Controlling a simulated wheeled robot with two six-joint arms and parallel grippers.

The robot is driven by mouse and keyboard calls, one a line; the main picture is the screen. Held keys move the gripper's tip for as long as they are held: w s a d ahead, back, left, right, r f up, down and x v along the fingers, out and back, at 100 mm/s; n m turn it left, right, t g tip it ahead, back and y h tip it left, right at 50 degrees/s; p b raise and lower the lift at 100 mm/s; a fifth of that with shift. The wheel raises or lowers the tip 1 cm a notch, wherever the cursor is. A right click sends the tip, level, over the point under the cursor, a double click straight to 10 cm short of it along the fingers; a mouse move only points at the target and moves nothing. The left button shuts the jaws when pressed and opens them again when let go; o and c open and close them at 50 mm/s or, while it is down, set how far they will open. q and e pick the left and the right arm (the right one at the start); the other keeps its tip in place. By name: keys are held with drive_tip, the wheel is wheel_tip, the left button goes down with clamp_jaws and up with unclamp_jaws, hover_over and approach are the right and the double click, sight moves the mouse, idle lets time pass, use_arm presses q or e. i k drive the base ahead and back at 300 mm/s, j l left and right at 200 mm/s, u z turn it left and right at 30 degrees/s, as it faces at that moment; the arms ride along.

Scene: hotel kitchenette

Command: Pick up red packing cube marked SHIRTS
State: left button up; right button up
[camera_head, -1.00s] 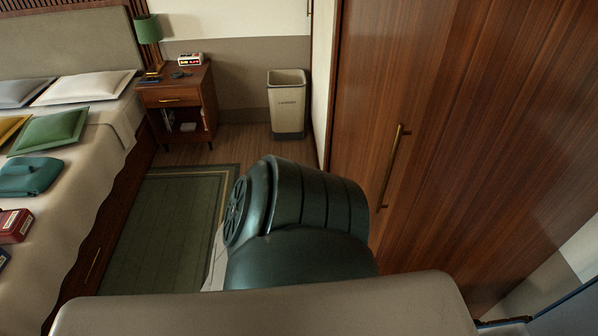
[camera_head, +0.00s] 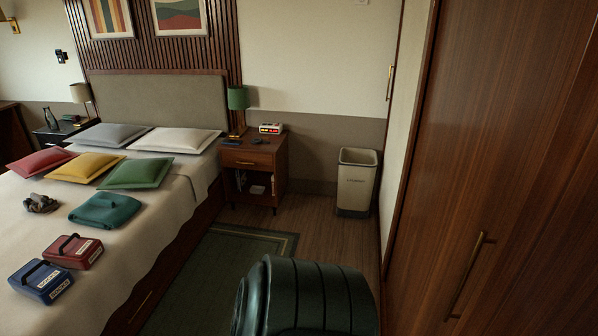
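A red packing cube (camera_head: 73,251) with a dark handle and a white label lies on the bed at the lower left. Its label is too small to read surely. A blue packing cube (camera_head: 41,281) with a dark handle and white labels lies just in front of it, to the left. Neither of my grippers is in view. A dark rounded part of my own arm shows at the bottom centre.
The bed (camera_head: 150,225) also holds a folded teal cloth (camera_head: 104,210), a small grey-brown item (camera_head: 40,203) and several pillows. A nightstand (camera_head: 254,170) and a bin (camera_head: 356,182) stand by the wall. A wardrobe (camera_head: 500,170) fills the right. A green rug (camera_head: 215,270) covers floor beside the bed.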

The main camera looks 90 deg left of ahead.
sight(76, 252)
drive_tip(key=u, duration=2.1)
